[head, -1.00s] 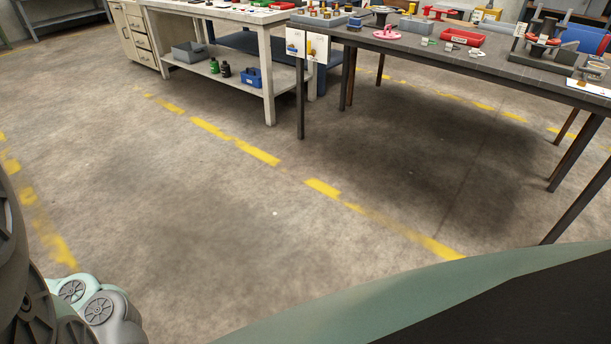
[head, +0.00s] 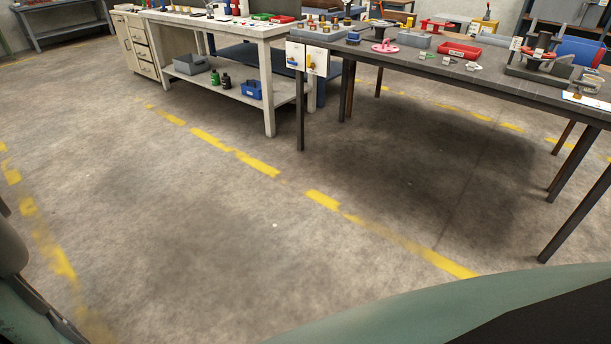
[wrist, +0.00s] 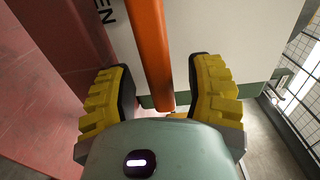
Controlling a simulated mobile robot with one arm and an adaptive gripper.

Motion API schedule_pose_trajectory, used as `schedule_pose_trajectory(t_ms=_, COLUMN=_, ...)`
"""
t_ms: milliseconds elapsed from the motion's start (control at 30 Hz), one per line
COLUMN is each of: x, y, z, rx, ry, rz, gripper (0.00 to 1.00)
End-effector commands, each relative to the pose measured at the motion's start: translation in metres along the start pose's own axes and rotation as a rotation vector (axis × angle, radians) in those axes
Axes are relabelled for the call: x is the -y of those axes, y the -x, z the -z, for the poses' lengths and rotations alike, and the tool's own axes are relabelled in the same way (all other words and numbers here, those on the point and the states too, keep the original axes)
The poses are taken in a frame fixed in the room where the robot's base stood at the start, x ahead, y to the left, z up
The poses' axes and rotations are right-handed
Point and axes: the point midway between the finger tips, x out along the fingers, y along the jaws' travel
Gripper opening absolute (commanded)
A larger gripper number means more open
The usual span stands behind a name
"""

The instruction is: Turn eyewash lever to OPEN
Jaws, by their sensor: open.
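In the wrist view an orange lever (wrist: 150,50) runs from the top edge down between the two yellow-padded fingers of my gripper (wrist: 160,85). The gripper is open, with a visible gap on each side of the lever. I cannot tell how deep the lever sits between the fingers. The lever and gripper do not show in the head view.
A reddish surface (wrist: 45,95) fills the left of the wrist view, and a wire-mesh wall (wrist: 300,70) is at right. In the head view a dark workbench (head: 450,68) and a white bench (head: 230,24) stand at the back. The floor before them is clear.

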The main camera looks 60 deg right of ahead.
Motion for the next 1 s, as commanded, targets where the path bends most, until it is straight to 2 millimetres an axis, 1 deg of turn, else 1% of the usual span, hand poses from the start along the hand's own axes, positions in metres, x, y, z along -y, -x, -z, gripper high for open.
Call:
schedule_pose_trajectory(t_ms=233, x=0.0001, y=-0.001, z=-0.0002, rx=0.001, ry=0.001, rz=0.0, gripper=0.53)
schedule_pose_trajectory(t_ms=267, x=0.0002, y=-0.0009, z=-0.0002, rx=0.001, ry=0.001, rz=0.0, gripper=0.56)
schedule_pose_trajectory(t_ms=800, x=0.0003, y=-0.0004, z=0.0003, rx=-0.001, ry=0.001, rz=0.0, gripper=0.0)
schedule_pose_trajectory(t_ms=1000, x=0.0002, y=-0.0004, z=0.0005, rx=-0.001, ry=0.001, rz=0.0, gripper=0.0)
